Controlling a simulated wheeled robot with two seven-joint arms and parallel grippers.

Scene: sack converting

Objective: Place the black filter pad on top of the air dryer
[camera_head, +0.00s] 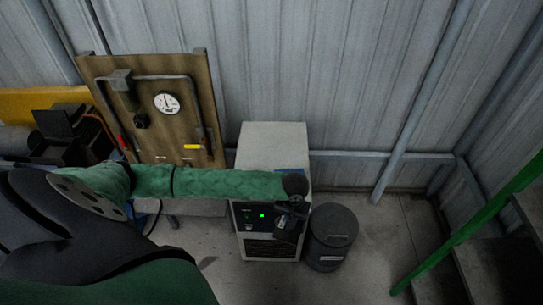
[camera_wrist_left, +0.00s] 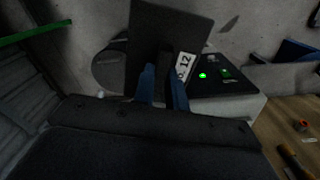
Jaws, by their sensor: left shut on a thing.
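The air dryer (camera_head: 272,143) is a pale grey cabinet standing against the wall, with a dark front panel and a green light. Its dark panel with green lights also shows in the left wrist view (camera_wrist_left: 225,82). My left gripper (camera_wrist_left: 164,88) is shut on the black filter pad (camera_wrist_left: 170,28), a flat dark square with a white tag marked 12. In the head view the pad (camera_head: 287,224) is in front of the dryer's front face, below its top, and is small and dark there. My left forearm hides part of the dryer's top front. My right gripper is not in view.
A dark lidded bin (camera_head: 333,236) stands right of the dryer. A brown board (camera_head: 150,100) with a gauge and pipes stands to the left. A blue patch (camera_head: 291,171) lies at the dryer top's front right. Green-railed steps (camera_head: 470,222) are at the right.

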